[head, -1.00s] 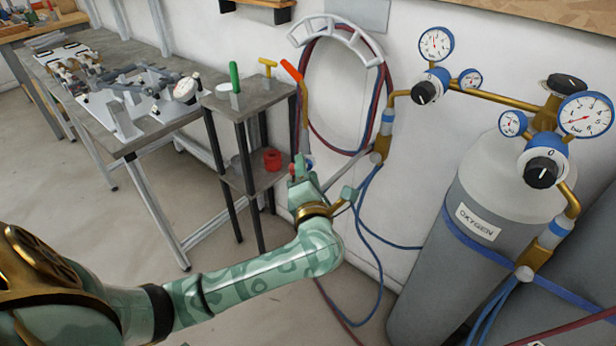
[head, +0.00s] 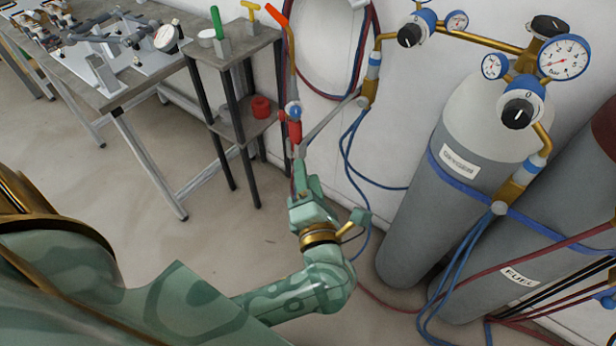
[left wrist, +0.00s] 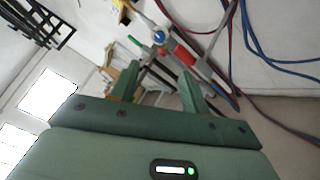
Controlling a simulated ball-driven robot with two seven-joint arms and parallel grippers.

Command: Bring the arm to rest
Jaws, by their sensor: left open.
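My left gripper (head: 300,178) is in the middle of the head view, its fingers pointing up toward the wall, just below a hanging torch (head: 292,112) with an orange tip and a red part. In the left wrist view the two green fingers (left wrist: 160,86) stand apart with nothing held between them. The torch (left wrist: 163,42) shows beyond them there. Whether the fingers touch the torch is unclear in the head view. My right gripper is in neither view.
A small two-level stand (head: 232,50) holds a green-handled tool, a yellow-handled tool and a red cup (head: 261,107). A long workbench (head: 130,88) is at left. Gas cylinders (head: 450,180) with gauges, and blue and red hoses (head: 352,160), are at right.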

